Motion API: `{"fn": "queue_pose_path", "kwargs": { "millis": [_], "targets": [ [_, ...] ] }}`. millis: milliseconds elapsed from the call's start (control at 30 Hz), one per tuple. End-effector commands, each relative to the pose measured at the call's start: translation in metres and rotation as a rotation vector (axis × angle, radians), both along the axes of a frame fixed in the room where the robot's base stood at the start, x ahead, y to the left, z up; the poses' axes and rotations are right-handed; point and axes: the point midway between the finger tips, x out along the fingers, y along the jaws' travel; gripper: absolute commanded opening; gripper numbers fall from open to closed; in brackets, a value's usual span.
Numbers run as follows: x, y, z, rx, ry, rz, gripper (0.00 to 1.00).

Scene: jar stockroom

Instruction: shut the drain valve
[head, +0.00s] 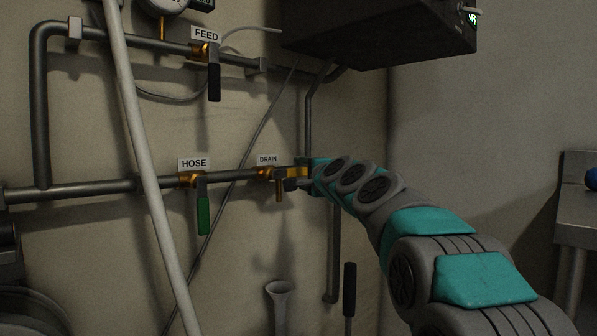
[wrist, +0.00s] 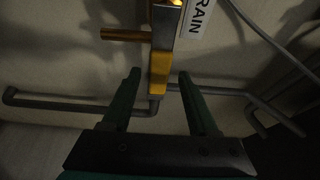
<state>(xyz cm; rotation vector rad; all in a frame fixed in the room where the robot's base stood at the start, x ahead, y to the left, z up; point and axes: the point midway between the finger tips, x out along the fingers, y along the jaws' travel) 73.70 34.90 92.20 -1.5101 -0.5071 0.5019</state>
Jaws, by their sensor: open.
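The drain valve (head: 266,173) is a brass body on the lower wall pipe, under the white DRAIN label (head: 268,159). Its yellow lever (wrist: 160,68) points right along the pipe, and a short brass spout (head: 280,191) hangs below the body. The spout also shows in the wrist view (wrist: 124,34). My gripper (head: 298,178) reaches in from the right at the lever's end. In the wrist view my gripper (wrist: 158,78) is open, with the lever's tip between the fingertips and a gap visible on each side. In the head view the gripper partly hides the lever.
The HOSE valve (head: 192,180) with a green handle (head: 203,216) and the FEED valve (head: 206,48) with a black handle (head: 214,82) both have handles hanging down. A pale slanted pole (head: 140,150) crosses the left. A funnel-like pipe (head: 280,292) stands below. A dark box (head: 385,32) hangs above.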

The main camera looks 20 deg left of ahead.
Motion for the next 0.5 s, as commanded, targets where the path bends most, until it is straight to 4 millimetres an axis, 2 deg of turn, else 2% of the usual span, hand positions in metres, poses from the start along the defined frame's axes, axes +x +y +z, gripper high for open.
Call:
{"fn": "queue_pose_path", "kwargs": {
  "millis": [200, 500],
  "targets": [
    [0.014, 0.009, -0.002, -0.002, 0.003, 0.000, 0.60],
    [0.016, 0.012, -0.001, -0.002, 0.002, 0.002, 0.60]
  ]
}}
